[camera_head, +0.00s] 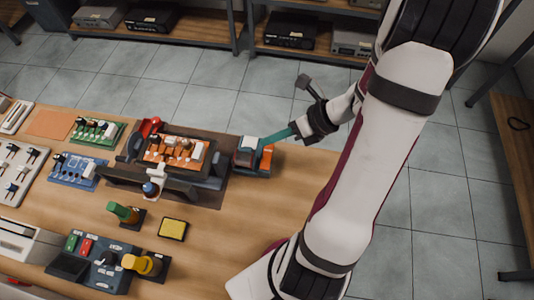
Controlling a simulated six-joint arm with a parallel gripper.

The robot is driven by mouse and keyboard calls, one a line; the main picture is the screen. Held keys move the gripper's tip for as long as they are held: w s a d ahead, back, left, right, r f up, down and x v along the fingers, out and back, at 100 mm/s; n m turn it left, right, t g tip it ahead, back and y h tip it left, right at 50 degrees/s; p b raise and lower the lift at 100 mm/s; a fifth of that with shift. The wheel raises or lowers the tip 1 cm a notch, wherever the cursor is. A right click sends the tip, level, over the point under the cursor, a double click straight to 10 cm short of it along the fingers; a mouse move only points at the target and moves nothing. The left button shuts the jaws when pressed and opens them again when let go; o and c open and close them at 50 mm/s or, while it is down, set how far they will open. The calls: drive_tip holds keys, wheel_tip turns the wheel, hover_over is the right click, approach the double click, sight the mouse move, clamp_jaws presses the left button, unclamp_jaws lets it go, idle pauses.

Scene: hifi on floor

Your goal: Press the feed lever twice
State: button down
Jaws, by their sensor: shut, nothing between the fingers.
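My gripper (268,142) reaches in from the right, its teal fingers shut and pointing down and left. The fingertips are at a small blue-grey and orange device (251,156) at the right end of the dark fixture. This device may carry the feed lever, but I cannot make out a separate lever. I cannot tell whether the fingertips touch it or are just above it. The dark fixture (215,181) holds an orange circuit board (172,151).
A green board (96,133) and a blue board (77,170) lie left. In front stand a green-topped part (122,212), a yellow pad (173,229), a yellow knob (143,264) and a button box (92,272). The wooden table (225,232) is clear at front right.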

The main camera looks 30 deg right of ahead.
sight(272, 151)
drive_tip(key=shift+r, duration=0.1)
idle(0.8)
wheel_tip(272, 151, up, 4)
drive_tip(key=shift+f, duration=0.2)
drive_tip(key=shift+f, duration=4.45)
drive_tip(key=shift+f, duration=0.4)
